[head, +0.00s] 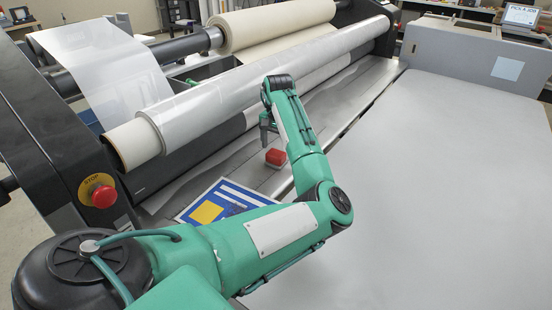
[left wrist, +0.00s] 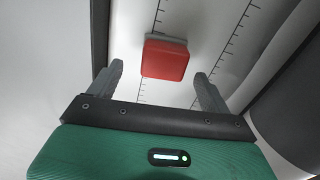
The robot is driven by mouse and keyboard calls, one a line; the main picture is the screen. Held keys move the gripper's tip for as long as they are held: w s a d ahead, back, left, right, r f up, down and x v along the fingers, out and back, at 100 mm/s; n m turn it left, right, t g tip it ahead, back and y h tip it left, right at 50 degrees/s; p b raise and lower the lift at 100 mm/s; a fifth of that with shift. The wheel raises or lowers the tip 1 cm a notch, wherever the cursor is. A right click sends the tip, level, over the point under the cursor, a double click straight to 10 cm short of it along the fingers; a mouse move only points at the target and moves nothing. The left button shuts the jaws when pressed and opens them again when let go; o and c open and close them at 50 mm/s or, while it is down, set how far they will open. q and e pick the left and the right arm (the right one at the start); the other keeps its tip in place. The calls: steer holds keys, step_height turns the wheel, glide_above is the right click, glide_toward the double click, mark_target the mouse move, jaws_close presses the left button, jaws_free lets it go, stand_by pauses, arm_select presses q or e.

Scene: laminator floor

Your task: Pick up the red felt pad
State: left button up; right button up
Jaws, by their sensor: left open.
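The red felt pad (head: 275,157) is a small red block with a paler upper edge. It lies on the grey metal bed in front of the rollers in the head view. In the left wrist view the red felt pad (left wrist: 165,58) sits just beyond the fingertips, roughly centred between them. My left gripper (head: 268,133) points down close to the pad in the head view. In the left wrist view my left gripper (left wrist: 160,80) has its fingers spread apart with nothing between them. My right gripper is in neither view.
A large white film roll (head: 270,75) lies across the machine behind the pad. A blue and yellow printed sheet (head: 215,205) lies on the bed at left. A red stop button (head: 104,196) is on the side housing. The wide grey table (head: 440,190) at right is clear.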

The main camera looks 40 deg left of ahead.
mark_target(277, 152)
arm_select(q)
steer(key=shift+s+a+f, duration=0.1)
steer(key=shift+a+f, duration=0.05)
steer(key=shift+f, duration=1.8)
steer(key=c, duration=1.1)
steer(key=shift+r, duration=0.1)
